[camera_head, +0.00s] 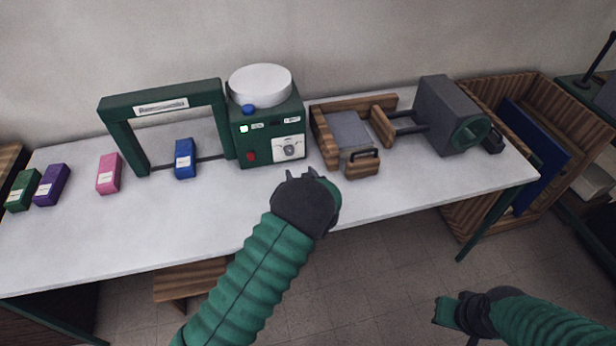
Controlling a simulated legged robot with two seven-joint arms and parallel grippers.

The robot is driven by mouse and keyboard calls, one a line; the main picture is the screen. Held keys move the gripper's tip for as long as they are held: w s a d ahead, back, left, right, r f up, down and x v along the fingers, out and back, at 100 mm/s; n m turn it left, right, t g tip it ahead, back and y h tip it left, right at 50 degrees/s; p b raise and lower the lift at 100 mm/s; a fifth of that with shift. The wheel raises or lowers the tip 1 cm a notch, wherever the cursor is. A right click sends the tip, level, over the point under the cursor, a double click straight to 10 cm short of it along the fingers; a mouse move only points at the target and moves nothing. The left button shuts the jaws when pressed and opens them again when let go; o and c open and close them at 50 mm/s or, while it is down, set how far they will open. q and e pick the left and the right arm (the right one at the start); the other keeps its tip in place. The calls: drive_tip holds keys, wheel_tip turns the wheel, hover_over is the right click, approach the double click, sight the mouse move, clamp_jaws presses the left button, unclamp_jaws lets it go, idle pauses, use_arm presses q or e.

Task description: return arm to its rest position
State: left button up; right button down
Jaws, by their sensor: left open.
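My left arm, green and ribbed, reaches in from the bottom toward the front edge of the white table (90,240). Its dark gripper (308,176) is open, with nothing seen between its fingers. In the picture it is just below the green machine (266,135) and left of the wooden-framed tray (325,150); its height over the table is hard to judge. My right gripper (440,312) is low at the lower right, over the floor and away from the table. Its fingers are too small and side-on to read.
On the table stand green (24,190), purple (52,184), pink (109,174) and blue (185,158) blocks, a green arch (160,101) and a grey box (450,113) with a round port. A wooden crate (490,92) is at the right. The front left tabletop is clear.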

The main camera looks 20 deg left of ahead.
use_arm(q)
drive_tip(key=s+d+r+m+g+h, duration=0.2)
drive_tip(key=s+d+r+h, duration=0.15)
drive_tip(key=s, duration=0.35)
drive_tip(key=s+d+r+m+g+h, duration=0.2)
drive_tip(key=s+d+h, duration=0.15)
drive_tip(key=s, duration=0.35)
drive_tip(key=s+a+m+g, duration=0.2)
drive_tip(key=s+g, duration=0.2)
drive_tip(key=s, duration=1.4)
drive_tip(key=shift+s+a+r+g+h, duration=0.2)
drive_tip(key=shift+s+r+g+h, duration=0.1)
drive_tip(key=shift+s+h, duration=0.1)
use_arm(e)
drive_tip(key=shift+w+a, duration=0.2)
drive_tip(key=shift+a, duration=0.15)
use_arm(q)
drive_tip(key=shift+d, duration=0.35)
use_arm(e)
drive_tip(key=shift+d, duration=0.3)
